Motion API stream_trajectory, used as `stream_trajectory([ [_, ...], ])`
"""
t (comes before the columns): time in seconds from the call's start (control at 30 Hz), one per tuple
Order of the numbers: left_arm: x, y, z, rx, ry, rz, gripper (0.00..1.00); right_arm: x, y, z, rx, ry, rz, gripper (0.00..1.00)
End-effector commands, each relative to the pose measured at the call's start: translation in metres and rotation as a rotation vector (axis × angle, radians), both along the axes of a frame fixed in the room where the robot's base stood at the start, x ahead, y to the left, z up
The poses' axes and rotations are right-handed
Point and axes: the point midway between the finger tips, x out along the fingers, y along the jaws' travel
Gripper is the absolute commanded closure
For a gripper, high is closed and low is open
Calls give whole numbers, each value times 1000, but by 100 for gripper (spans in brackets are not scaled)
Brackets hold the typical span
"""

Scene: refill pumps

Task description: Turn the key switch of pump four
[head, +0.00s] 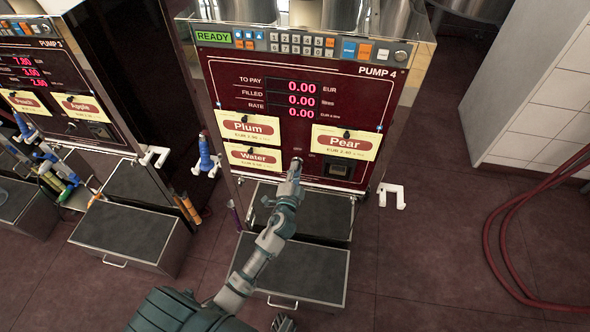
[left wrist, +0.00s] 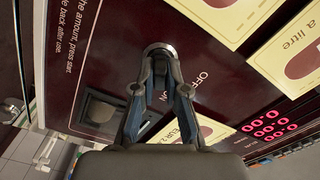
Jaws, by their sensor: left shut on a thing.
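Pump four (head: 230,92) stands facing me, its dark red panel marked PUMP 4. Its key switch (left wrist: 158,48) is a round metal piece low on the panel, with OFF and ON lettering beside it in the left wrist view. My left gripper (head: 297,164) reaches up to the switch, and its fingers (left wrist: 160,62) are shut on the key switch. The fingertips hide most of the key, so its exact angle cannot be told. A dark part at the bottom edge, seemingly my right gripper (head: 283,323), barely shows.
Plum (head: 249,127), Pear (head: 345,143) and Water (head: 253,157) cards are on the panel. The display reads READY and zeros. Pump three (head: 50,75) stands left. Grey drawers (head: 300,262) jut out below pump four.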

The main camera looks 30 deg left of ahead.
Motion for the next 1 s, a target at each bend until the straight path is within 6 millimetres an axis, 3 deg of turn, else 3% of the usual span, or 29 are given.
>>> stream_trajectory([
  [0.27, 0, -2, -2, 1, 4, -6, 100, 0, 0, 0, 0, 0, 0, 60],
  [0.3, 0, -3, -2, 1, 4, -6, 83, 0, 0, 0, 0, 0, 1, 60],
  [0.4, 0, -2, -2, 1, 4, -4, 62, 0, 0, 0, 0, 0, 0, 60],
  [0.77, -6, -3, -1, -1, 2, -2, 62, 0, 1, 0, 2, -2, -2, 60],
  [1.0, -51, -15, -3, -2, 5, -2, 62, 0, 0, 0, 1, -1, -1, 60],
])
